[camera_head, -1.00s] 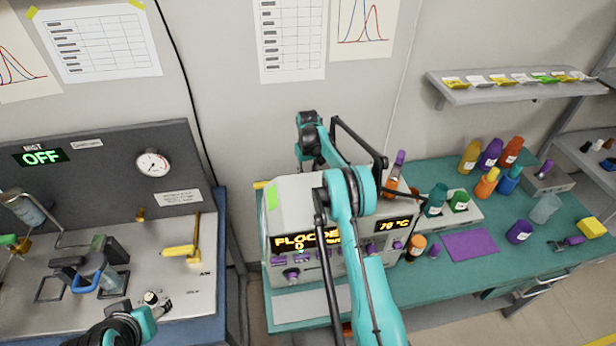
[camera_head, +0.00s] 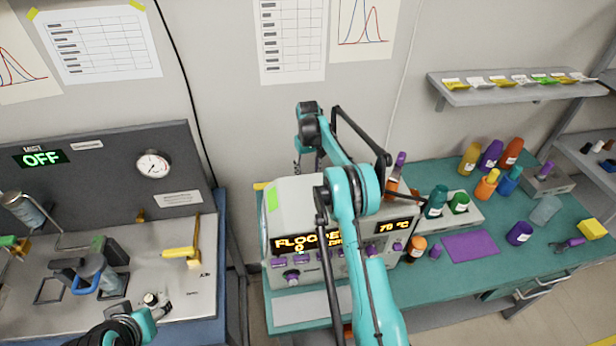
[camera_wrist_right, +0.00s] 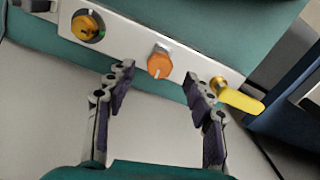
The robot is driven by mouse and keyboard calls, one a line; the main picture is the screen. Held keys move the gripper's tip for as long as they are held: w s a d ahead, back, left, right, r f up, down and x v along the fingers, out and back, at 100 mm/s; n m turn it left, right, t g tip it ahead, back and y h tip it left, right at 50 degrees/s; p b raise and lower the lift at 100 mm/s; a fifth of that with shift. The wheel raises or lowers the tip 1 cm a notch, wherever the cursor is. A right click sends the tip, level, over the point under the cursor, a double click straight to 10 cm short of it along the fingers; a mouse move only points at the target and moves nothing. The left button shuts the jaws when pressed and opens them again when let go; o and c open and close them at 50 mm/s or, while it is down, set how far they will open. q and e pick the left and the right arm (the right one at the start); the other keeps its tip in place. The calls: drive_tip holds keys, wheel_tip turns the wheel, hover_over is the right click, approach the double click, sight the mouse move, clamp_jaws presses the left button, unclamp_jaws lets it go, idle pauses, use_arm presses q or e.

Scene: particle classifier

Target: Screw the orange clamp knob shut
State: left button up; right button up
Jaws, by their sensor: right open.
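The orange clamp knob (camera_wrist_right: 159,65) shows in the right wrist view, a round knob with a pale mark on a light metal strip. My right gripper (camera_wrist_right: 158,79) is open, with one dark-padded finger on each side of the knob in the picture. No contact with the knob shows, and its distance in depth is hard to judge. In the head view my right arm reaches over the grey instrument (camera_head: 290,205). Its gripper and the orange knob are hidden there.
On the same strip sit a round yellow-brown fitting (camera_wrist_right: 88,27) and a yellow lever (camera_wrist_right: 240,99). In the head view, several bottles and a purple mat (camera_head: 470,246) stand on the teal bench (camera_head: 450,285). A panel reading OFF (camera_head: 41,159) stands at left.

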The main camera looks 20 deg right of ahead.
wheel_tip(320, 180, up, 8)
idle(0.6)
